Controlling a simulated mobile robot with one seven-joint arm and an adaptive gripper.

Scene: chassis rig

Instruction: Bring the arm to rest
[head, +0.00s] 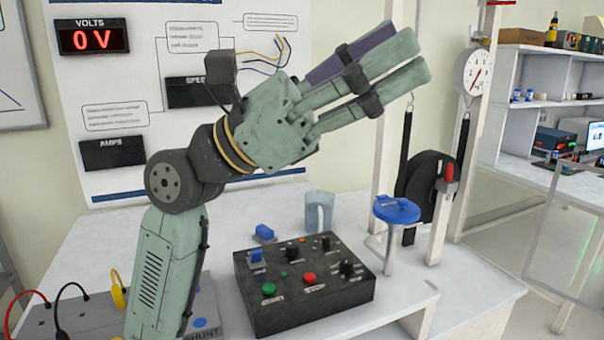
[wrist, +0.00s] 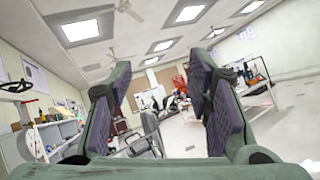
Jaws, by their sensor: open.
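My gripper (head: 385,68) is raised above the white bench in the head view, pointing up and to the right. Its green fingers with purple pads are spread apart with nothing between them. In the wrist view my gripper (wrist: 160,105) is also open and empty, with the room and ceiling seen between the fingers. My arm rises from the lower left of the head view and bends at a dark joint.
A black control box (head: 305,283) with buttons sits on the bench (head: 420,290) below my gripper. A blue round-topped stand (head: 396,210), a clear cup (head: 319,212) and a dial gauge (head: 476,72) are nearby. A wall panel (head: 130,75) reads 0 V.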

